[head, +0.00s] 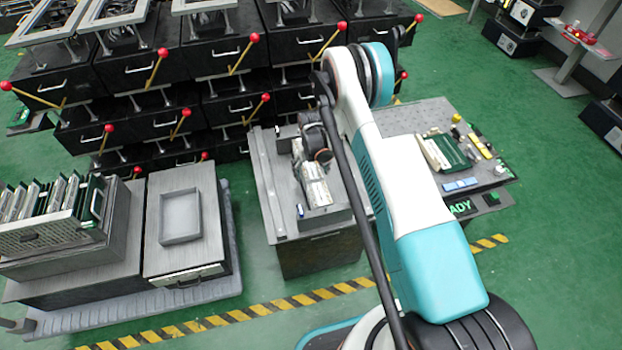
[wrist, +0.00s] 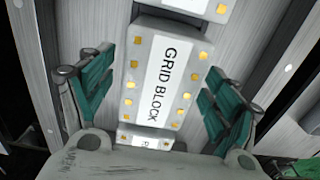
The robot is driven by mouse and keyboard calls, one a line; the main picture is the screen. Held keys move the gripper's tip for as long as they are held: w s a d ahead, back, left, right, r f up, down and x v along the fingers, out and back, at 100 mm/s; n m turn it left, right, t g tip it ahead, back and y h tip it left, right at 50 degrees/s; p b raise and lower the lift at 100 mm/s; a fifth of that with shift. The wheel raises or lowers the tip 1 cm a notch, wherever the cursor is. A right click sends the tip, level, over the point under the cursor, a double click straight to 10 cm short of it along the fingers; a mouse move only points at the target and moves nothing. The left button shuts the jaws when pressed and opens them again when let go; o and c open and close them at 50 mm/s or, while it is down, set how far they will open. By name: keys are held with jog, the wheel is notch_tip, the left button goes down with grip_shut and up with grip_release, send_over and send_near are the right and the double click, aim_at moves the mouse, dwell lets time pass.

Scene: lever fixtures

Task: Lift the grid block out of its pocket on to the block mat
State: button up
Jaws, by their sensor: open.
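The grid block (wrist: 160,80) is a pale grey block with a white label reading "GRID BLOCK" and gold dots along both sides. In the wrist view it lies between the two green-padded fingers of my gripper (wrist: 162,90), which is open, with a finger on each side and visible gaps. In the head view, pale labelled blocks (head: 316,192) show on the middle stand, below my gripper (head: 312,160); I cannot tell which one is the grid block. The pocket's edges are hard to make out. I cannot identify the block mat for certain.
A grey workbench (head: 405,120) on the right holds a green-and-white case (head: 443,152), a blue strip (head: 460,185) and small parts. An empty grey tray (head: 180,232) stands left on a cabinet. Black lever drawers with red knobs (head: 254,38) fill the back.

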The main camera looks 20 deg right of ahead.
jog(key=shift+f, duration=0.65)
jog(key=shift+c, duration=0.6)
jog(key=c, duration=1.3)
jog(key=shift+o, duration=0.2)
jog(key=shift+r, duration=0.1)
jog(key=shift+r, duration=0.1)
